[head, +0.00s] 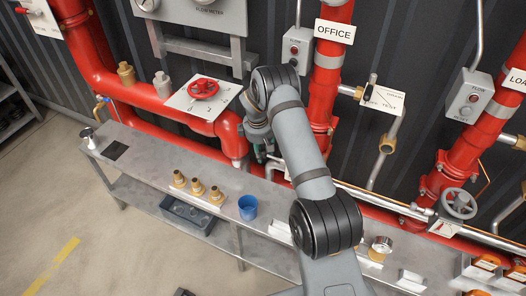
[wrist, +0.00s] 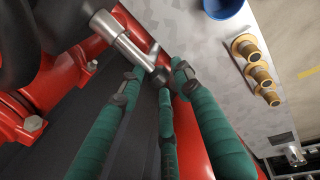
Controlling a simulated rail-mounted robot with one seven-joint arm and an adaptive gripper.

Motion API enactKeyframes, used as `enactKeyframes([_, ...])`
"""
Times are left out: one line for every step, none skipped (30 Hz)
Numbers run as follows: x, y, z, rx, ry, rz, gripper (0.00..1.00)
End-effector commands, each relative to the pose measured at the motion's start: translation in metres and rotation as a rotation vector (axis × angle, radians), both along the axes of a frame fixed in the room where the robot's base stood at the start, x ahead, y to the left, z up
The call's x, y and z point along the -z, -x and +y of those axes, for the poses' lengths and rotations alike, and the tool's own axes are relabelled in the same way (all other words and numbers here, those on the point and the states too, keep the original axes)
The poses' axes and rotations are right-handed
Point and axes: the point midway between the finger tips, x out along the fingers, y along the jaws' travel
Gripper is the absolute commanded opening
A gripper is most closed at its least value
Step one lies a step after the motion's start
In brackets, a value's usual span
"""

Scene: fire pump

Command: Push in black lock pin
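My gripper (wrist: 156,80) has green fingers with dark joints. In the wrist view their tips come close together at a silver handle (wrist: 118,38) with a dark end. I cannot tell whether the fingers touch or grip it. In the head view the gripper (head: 264,152) is mostly hidden behind my arm, beside the red pipework under the OFFICE sign. I cannot clearly make out the black lock pin; the dark end of the silver handle may be it, but the fingertips crowd that spot.
A metal bench (head: 140,158) runs below the pipes, holding brass fittings (head: 197,187) and a blue cup (head: 248,207). Red pipes (wrist: 88,62) with bolted flanges stand close to the gripper. A white panel with a red handwheel (head: 203,88) is left of my arm.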

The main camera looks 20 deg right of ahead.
Motion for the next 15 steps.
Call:
enactKeyframes([-0.0001,0.0001,0.0001,0.0,0.0,0.0,0.29])
enactKeyframes([-0.0001,0.0001,0.0001,0.0,0.0,0.0,0.27])
enactKeyframes([-0.0001,0.0002,0.0001,0.0,0.0,0.0,0.25])
enactKeyframes([-0.0001,0.0002,0.0001,0.0,0.0,0.0,0.23])
enactKeyframes([0.0,0.0002,0.0003,0.0,-0.001,0.001,0.21])
enactKeyframes([0.0,0.0002,0.0005,0.0,-0.001,0.001,0.19])
enactKeyframes([0.0,0.0002,0.0006,0.0,-0.001,0.001,0.17])
enactKeyframes([0.0,0.0003,0.0007,0.0,-0.001,0.001,0.15])
enactKeyframes([0.0001,0.0003,0.0008,0.0,-0.001,0.001,0.13])
enactKeyframes([0.0001,0.0003,0.001,-0.001,-0.001,0.001,0.11])
enactKeyframes([0.0001,0.0004,0.001,-0.001,-0.001,0.001,0.1])
enactKeyframes([0.0001,0.0004,0.0012,-0.001,-0.001,0.001,0.07])
enactKeyframes([0.0001,0.0004,0.0013,-0.001,-0.001,0.001,0.05])
enactKeyframes([0.0002,0.0005,0.0014,-0.001,-0.001,0.002,0.04])
enactKeyframes([0.0002,0.0005,0.0015,-0.001,-0.001,0.002,0.01])
